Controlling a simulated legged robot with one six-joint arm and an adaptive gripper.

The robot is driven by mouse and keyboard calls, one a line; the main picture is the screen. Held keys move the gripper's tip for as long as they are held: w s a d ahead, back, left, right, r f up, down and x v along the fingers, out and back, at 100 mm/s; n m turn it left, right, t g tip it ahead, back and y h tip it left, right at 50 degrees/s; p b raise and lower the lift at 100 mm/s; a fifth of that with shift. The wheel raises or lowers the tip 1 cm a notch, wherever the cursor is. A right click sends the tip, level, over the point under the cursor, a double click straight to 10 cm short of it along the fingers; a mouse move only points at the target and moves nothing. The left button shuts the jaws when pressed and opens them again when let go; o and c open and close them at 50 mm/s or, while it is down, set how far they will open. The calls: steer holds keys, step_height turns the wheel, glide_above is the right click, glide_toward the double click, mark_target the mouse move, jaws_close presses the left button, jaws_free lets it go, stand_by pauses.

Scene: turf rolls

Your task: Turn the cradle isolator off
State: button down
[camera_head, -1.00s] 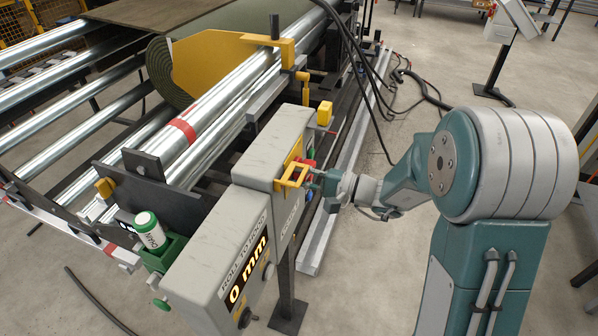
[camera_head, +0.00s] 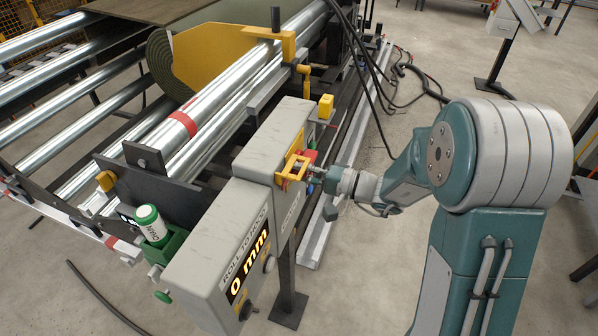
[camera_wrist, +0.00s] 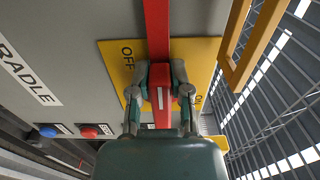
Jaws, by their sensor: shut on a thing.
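The cradle isolator has a red handle (camera_wrist: 158,30) over a yellow plate (camera_wrist: 115,62) on a grey cabinet (camera_wrist: 60,30). In the wrist view the handle runs straight up the picture. "OFF" is on the plate to its left; a partly hidden "ON" is to its lower right. My gripper (camera_wrist: 161,92) is closed around the red grip, one finger on each side. In the head view my gripper (camera_head: 314,174) reaches the cabinet (camera_head: 277,137) from the right, and the handle is mostly hidden behind a yellow guard (camera_head: 292,168).
The yellow guard bar (camera_wrist: 252,45) stands close at the right in the wrist view. A blue button (camera_wrist: 48,131) and a red button (camera_wrist: 89,131) are at lower left. A display box (camera_head: 228,250) reading "0 mm" and steel rollers (camera_head: 200,112) lie left of my arm.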

steer(key=shift+w+d+f, duration=0.1)
steer(key=shift+w+d, duration=0.1)
steer(key=shift+d, duration=0.05)
steer(key=c, duration=0.6)
jaws_free()
steer(key=shift+o, duration=0.2)
steer(key=shift+w+d, duration=0.1)
steer(key=shift+d, duration=0.2)
steer(key=v, duration=1.2)
